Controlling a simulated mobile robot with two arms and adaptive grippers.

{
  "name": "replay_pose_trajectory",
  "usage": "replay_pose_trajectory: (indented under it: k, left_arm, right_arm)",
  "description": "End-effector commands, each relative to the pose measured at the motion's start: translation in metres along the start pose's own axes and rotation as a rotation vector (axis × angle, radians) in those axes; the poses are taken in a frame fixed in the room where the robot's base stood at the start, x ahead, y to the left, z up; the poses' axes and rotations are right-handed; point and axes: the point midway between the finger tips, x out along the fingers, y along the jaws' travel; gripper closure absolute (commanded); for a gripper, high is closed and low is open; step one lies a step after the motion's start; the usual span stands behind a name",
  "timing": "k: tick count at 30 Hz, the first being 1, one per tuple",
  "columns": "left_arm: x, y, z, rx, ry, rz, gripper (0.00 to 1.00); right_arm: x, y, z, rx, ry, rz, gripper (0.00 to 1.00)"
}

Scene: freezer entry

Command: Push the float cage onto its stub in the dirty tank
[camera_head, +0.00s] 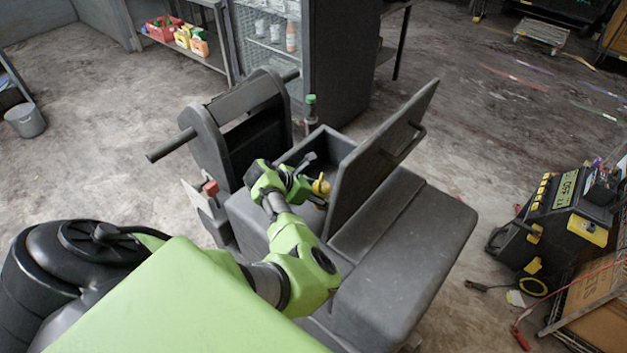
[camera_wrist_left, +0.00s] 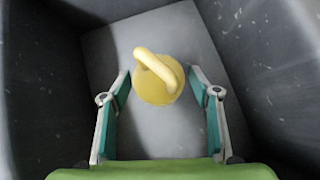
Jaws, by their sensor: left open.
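The yellow float cage (camera_wrist_left: 158,80), round with a curved handle on top, shows inside the grey dirty tank (camera_wrist_left: 108,62) in the left wrist view. In the head view the float cage (camera_head: 321,185) is a small yellow shape at the tank opening. My left gripper (camera_wrist_left: 160,90) is open, with one finger on each side of the cage; small gaps show between fingers and cage. In the head view my left gripper (camera_head: 312,178) reaches into the open tank (camera_head: 330,138). The stub is hidden, so I cannot tell how the cage sits on it. My right gripper is not in view.
The tank's raised lid (camera_head: 385,155) stands just right of my left gripper. A grey upright frame with a bar handle (camera_head: 215,135) is on the left. A green-capped bottle (camera_head: 311,108) stands behind the tank. A yellow-and-black device (camera_head: 565,215) is at the right.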

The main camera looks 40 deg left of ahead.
Motion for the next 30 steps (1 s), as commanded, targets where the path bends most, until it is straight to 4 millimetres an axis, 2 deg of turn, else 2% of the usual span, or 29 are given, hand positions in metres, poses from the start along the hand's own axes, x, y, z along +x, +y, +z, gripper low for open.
replay_pose_trajectory:
  k: [5, 12, 18, 24, 30]
  left_arm:
    - [-0.021, 0.001, 0.0, 0.001, 0.0, 0.004, 0.43]
    - [-0.069, 0.001, 0.0, 0.0, 0.0, 0.005, 0.43]
    - [-0.102, 0.001, 0.0, 0.0, 0.0, 0.003, 0.43]
    - [-0.116, 0.001, 0.0, 0.0, 0.0, 0.002, 0.43]
    - [-0.117, 0.0, 0.0, 0.0, 0.001, 0.0, 0.43]
  right_arm:
    - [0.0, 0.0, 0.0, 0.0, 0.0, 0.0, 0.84]
    - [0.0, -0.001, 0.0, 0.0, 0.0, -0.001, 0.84]
    - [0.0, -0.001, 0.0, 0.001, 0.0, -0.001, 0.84]
    - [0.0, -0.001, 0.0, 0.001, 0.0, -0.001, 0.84]
    - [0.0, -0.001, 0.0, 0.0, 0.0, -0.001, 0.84]
